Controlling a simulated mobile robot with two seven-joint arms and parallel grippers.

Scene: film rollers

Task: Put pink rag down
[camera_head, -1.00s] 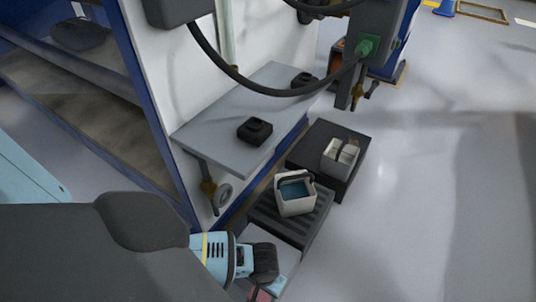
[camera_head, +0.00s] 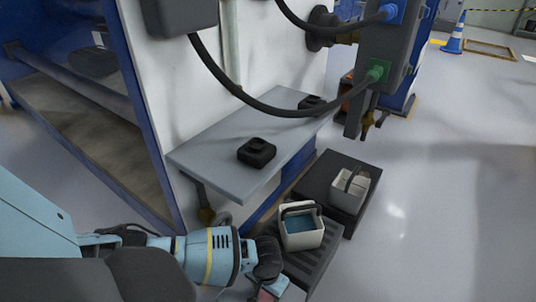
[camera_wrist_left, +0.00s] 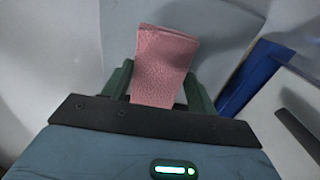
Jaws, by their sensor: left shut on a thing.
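The pink rag (camera_wrist_left: 163,62) stands up between the two green fingers of my left gripper (camera_wrist_left: 158,85) in the left wrist view, and the gripper is shut on it. In the head view my left gripper (camera_head: 266,283) is at the bottom centre, and a small part of the pink rag (camera_head: 266,295) shows below it. The gripper is near the white bucket with blue liquid (camera_head: 301,238), to its lower left. A grey shelf (camera_head: 225,165) is above it. My right gripper is not in view.
The bucket stands on a dark slatted step (camera_head: 315,262). A second white container (camera_head: 349,190) stands on a dark platform (camera_head: 325,168) behind it. Two black holders (camera_head: 257,153) sit on the shelf. Dark hoses hang above the shelf. Floor (camera_head: 440,220) is clear at right.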

